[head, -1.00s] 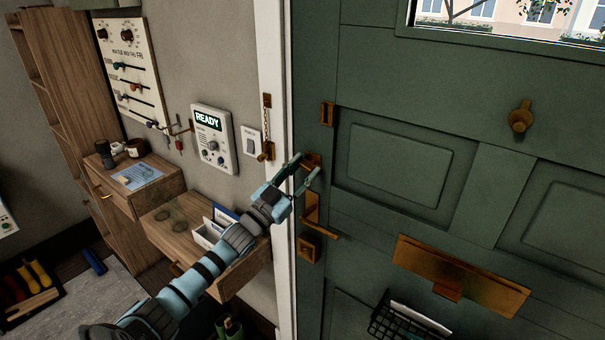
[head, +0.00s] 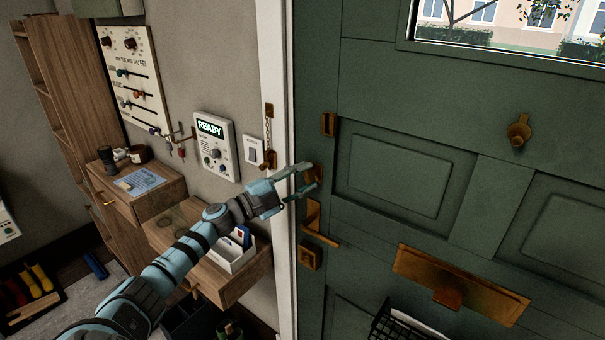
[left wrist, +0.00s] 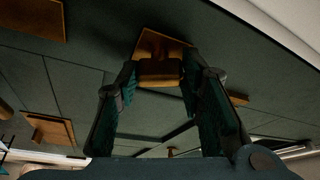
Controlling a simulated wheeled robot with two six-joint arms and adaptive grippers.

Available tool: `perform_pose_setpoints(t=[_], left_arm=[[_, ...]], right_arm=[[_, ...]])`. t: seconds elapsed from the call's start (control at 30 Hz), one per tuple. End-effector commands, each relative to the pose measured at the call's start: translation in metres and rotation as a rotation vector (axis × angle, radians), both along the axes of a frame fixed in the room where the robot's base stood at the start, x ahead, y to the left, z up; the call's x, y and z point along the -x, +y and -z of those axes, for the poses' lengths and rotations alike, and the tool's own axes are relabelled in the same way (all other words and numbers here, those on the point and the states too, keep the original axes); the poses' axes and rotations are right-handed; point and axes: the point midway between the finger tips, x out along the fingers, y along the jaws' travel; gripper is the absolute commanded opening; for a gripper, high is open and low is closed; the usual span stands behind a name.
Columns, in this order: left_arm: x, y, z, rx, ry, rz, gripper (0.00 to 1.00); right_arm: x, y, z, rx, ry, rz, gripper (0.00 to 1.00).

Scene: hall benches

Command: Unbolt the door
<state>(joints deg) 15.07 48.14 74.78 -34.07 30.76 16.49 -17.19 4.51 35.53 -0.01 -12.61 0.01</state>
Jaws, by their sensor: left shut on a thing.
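The green door (head: 398,178) stands in its white frame and looks closed. A brass bolt turn (left wrist: 160,72) sits on a square brass plate (left wrist: 160,42) near the door's left edge, above the lever handle (head: 318,236). My left gripper (head: 314,181) is shut on the bolt turn, with one finger on each side of it in the left wrist view (left wrist: 160,78). In the head view the fingers partly cover the bolt's brass plate (head: 317,171). How far the bolt is turned cannot be told. My right gripper is not in view.
A brass door chain (head: 268,128) hangs on the frame to the left. A wall panel reading READY (head: 214,145) and wooden drawers with a white letter holder (head: 232,256) lie beside my left arm. A brass letter plate (head: 460,284) and wire basket (head: 400,325) are lower on the door.

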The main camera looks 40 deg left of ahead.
Motion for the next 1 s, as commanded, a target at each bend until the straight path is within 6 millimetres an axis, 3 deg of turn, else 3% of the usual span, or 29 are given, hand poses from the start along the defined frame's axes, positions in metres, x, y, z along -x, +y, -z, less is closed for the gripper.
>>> perform_pose_setpoints(t=[0.5,1.0], left_arm=[[0.0,0.0,-0.003,-0.366,0.011,0.001,0.07],[0.0,0.0,-0.001,-0.439,0.011,0.001,0.07]], right_arm=[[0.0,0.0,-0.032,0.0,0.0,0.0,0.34],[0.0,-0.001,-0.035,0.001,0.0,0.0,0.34]])
